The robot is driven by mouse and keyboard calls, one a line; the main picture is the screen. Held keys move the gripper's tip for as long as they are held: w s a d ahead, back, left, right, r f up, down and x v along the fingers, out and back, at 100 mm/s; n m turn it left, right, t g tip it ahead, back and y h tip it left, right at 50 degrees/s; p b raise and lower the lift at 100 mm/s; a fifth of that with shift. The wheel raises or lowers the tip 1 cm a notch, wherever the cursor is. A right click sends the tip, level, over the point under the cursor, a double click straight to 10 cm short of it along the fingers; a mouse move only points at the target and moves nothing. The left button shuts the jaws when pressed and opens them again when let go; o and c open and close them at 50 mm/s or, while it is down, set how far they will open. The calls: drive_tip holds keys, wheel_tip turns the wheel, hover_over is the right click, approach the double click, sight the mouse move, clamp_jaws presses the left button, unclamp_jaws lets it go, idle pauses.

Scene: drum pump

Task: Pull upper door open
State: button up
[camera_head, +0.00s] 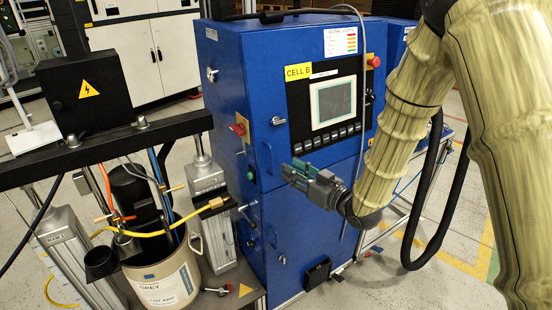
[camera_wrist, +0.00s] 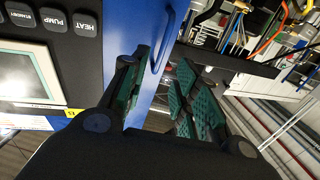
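The blue cabinet has an upper door (camera_head: 271,100) carrying a black control panel; it looks shut in the head view. A thin curved handle (camera_head: 268,158) runs along the door's left edge; the blue handle also shows in the wrist view (camera_wrist: 163,47). My gripper (camera_head: 290,172) is in front of the cabinet, to the right of the handle and slightly lower in the head view. Its green-padded fingers stand apart and empty in the wrist view (camera_wrist: 166,65). The handle appears beyond the gap between the fingertips, and I see no contact.
A lower door (camera_head: 290,235) lies below the seam. A silver latch (camera_head: 278,121) and a red switch (camera_head: 238,128) are near the handle. At left stand a black frame (camera_head: 150,133), a drum (camera_head: 165,280) and a yellow hose (camera_head: 150,234). Floor at right is partly clear.

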sight(275, 161)
drive_tip(key=p+x, duration=0.2)
drive_tip(key=x, duration=0.6)
drive_tip(key=shift+p, duration=0.3)
drive_tip(key=shift+d, duration=0.1)
clamp_jaws()
